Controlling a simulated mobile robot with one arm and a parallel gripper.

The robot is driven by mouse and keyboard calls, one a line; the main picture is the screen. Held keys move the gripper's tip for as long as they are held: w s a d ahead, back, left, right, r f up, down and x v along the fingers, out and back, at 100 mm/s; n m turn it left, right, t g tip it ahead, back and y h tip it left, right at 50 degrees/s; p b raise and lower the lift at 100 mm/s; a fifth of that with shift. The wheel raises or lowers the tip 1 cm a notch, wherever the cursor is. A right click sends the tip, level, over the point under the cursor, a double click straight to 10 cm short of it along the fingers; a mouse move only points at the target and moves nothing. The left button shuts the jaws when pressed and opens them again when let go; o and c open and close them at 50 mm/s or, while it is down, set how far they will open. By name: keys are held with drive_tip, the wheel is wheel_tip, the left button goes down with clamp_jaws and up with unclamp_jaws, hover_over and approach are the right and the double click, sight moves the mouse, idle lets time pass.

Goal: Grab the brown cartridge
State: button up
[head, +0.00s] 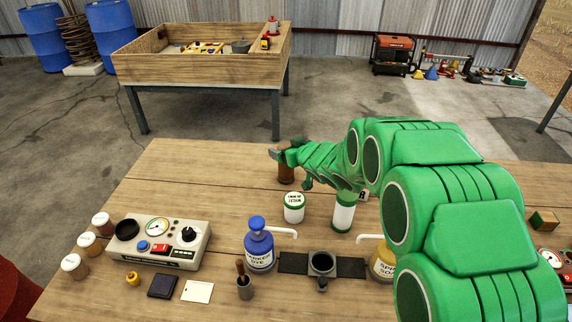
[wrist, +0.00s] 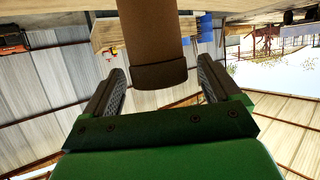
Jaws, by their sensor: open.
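The brown cartridge (head: 286,172) is a brown cylinder standing upright near the far edge of the wooden table. It also shows large in the wrist view (wrist: 150,45), between my two fingers and upside down there. My gripper (head: 276,154) is open at the cartridge's upper part, with a finger at its left. In the wrist view my gripper (wrist: 160,90) has a finger on each side of the cartridge, with gaps on both sides. My green arm reaches in from the right and hides part of the table.
A white jar with a green lid (head: 294,208) and a white bottle (head: 343,212) stand in front of the cartridge. A blue pump bottle (head: 258,245) and a control box (head: 158,243) are nearer. The table left of the cartridge is clear.

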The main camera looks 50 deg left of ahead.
drive_tip(key=shift+a, duration=0.35)
drive_tip(key=shift+f, duration=0.1)
drive_tip(key=c, duration=1.6)
